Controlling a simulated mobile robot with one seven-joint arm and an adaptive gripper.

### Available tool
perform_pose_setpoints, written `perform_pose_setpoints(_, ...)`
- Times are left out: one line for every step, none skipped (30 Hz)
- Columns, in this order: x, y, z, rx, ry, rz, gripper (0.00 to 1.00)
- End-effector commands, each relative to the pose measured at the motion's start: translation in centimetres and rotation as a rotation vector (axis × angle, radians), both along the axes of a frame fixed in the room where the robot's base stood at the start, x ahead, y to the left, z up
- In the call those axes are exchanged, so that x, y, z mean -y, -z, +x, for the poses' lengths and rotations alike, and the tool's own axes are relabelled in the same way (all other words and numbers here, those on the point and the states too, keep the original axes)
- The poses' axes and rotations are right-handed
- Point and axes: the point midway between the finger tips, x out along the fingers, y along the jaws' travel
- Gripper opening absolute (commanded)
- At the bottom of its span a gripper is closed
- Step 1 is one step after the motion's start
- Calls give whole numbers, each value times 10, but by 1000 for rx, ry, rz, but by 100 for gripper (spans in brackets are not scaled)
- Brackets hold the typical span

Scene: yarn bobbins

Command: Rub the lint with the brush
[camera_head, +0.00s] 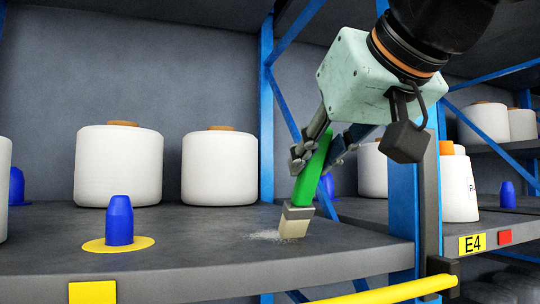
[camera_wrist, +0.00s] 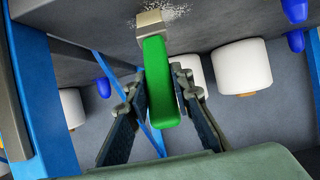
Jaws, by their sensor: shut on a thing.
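My gripper (camera_head: 318,160) is shut on the green handle of the brush (camera_head: 313,170). The brush is tilted, with its pale bristles pointing down at the grey shelf. The lint (camera_head: 268,236) is a small whitish patch of specks on the shelf, to the left of the bristles and around their tip. The bristle tip seems to touch the shelf at the lint's right side. In the wrist view the brush (camera_wrist: 158,75) runs between both fingers of my gripper (camera_wrist: 160,95), and the lint (camera_wrist: 163,14) shows just past the bristles, partly hidden by them.
White yarn bobbins (camera_head: 118,167) (camera_head: 220,168) stand behind on the shelf (camera_head: 200,240). A blue peg (camera_head: 119,222) on a yellow disc stands left of the lint. A blue rack post (camera_head: 402,205) and a yellow rail (camera_head: 390,292) are close on the right. The shelf between peg and lint is clear.

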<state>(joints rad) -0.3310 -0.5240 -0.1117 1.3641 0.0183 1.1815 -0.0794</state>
Motion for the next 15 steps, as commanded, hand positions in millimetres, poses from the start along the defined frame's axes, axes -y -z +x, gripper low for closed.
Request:
perform_pose_setpoints(-1, 0, 5, -2, 0, -1, 0)
perform_pose_setpoints(-2, 0, 7, -2, 1, -1, 0)
perform_pose_setpoints(-2, -1, 9, -1, 1, -1, 0)
perform_pose_setpoints(-3, -1, 10, -1, 1, -1, 0)
perform_pose_setpoints(-3, -1, 11, 0, 1, 0, 0)
perform_pose_setpoints(-3, -1, 11, 0, 1, 0, 0)
perform_pose_setpoints(-3, -1, 12, 1, 1, 0, 0)
perform_pose_setpoints(-3, -1, 13, 1, 1, 0, 0)
perform_pose_setpoints(-4, -1, 14, 1, 1, 0, 0)
perform_pose_setpoints(-4, -1, 16, 1, 1, 0, 0)
perform_pose_setpoints(-5, -1, 18, 1, 1, 0, 0)
perform_pose_setpoints(-6, -1, 21, 0, 1, 0, 0)
perform_pose_setpoints(-6, -1, 23, 0, 1, 0, 0)
perform_pose_setpoints(-7, -1, 26, -1, 1, -1, 0)
perform_pose_setpoints(-8, -1, 30, -1, 1, -1, 0)
